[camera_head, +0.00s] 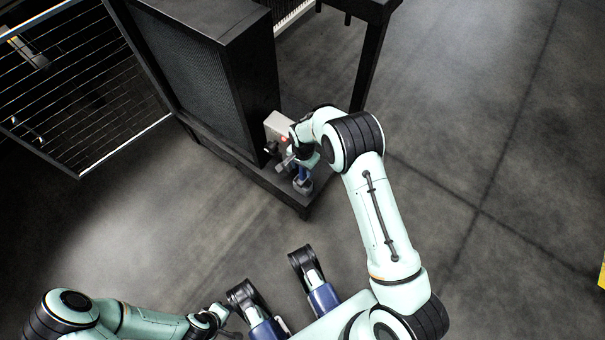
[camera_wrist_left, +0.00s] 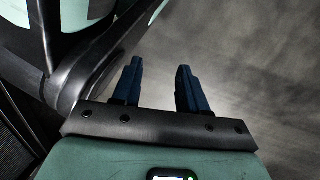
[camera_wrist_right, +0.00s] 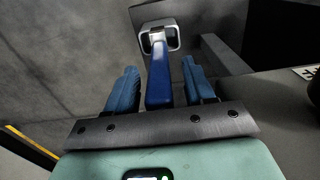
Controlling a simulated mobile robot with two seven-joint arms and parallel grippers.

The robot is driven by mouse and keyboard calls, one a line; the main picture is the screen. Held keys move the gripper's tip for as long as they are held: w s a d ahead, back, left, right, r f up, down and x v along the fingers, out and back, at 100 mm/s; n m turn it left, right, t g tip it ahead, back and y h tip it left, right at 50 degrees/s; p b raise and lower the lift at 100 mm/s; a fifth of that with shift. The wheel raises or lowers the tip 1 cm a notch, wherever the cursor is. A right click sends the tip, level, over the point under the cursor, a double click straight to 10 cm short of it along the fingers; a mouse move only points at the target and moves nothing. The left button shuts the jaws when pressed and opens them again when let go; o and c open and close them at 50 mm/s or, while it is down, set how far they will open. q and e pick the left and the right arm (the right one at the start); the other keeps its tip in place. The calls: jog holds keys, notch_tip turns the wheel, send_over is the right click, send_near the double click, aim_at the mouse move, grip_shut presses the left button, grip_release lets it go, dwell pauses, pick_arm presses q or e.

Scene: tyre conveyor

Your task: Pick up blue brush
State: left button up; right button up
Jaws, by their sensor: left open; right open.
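The blue brush (camera_wrist_right: 159,80) has a long blue handle and a pale, squarish metal-looking end. In the right wrist view its handle lies between the two blue fingers of my right gripper (camera_wrist_right: 159,68), with a gap on each side. The gripper is open around it. In the head view my right gripper (camera_head: 297,165) is at the corner of the dark ledge, and the blue brush (camera_head: 303,184) shows small and partly hidden there. My left gripper (camera_wrist_left: 158,70) is open and empty, over bare floor. In the head view it is low at the left, hard to make out.
A dark cabinet (camera_head: 205,70) with a low ledge stands just left of my right gripper. A grey box with a red button (camera_head: 278,127) is fixed beside it. A wire fence (camera_head: 80,90) is at the far left. The floor (camera_head: 480,130) to the right is clear.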

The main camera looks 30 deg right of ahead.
jog(key=shift+r, duration=0.1)
grip_shut()
